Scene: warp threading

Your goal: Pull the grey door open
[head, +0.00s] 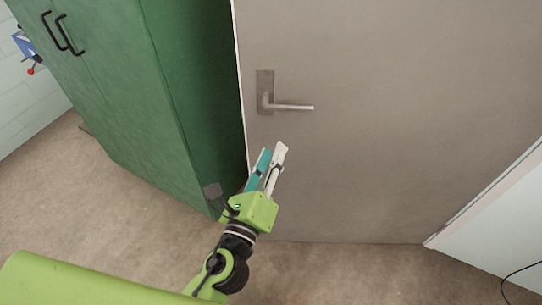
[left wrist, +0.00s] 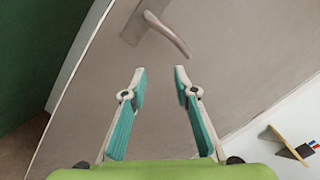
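The grey door (head: 390,150) fills the right half of the head view and looks closed. Its metal lever handle (head: 292,107) sits near the door's left edge and points right. The handle also shows at the top of the left wrist view (left wrist: 168,34), beyond the fingertips. My left gripper (head: 272,150) is in front of the door, below the handle and apart from it. In the left wrist view (left wrist: 160,76) its two fingers are spread with nothing between them. My right gripper is in neither view.
A tall green cabinet (head: 110,90) with black handles stands directly left of the door. A white wall (head: 500,225) is at the right, with a thin black cable near the corner. The brown floor (head: 330,270) before the door is clear.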

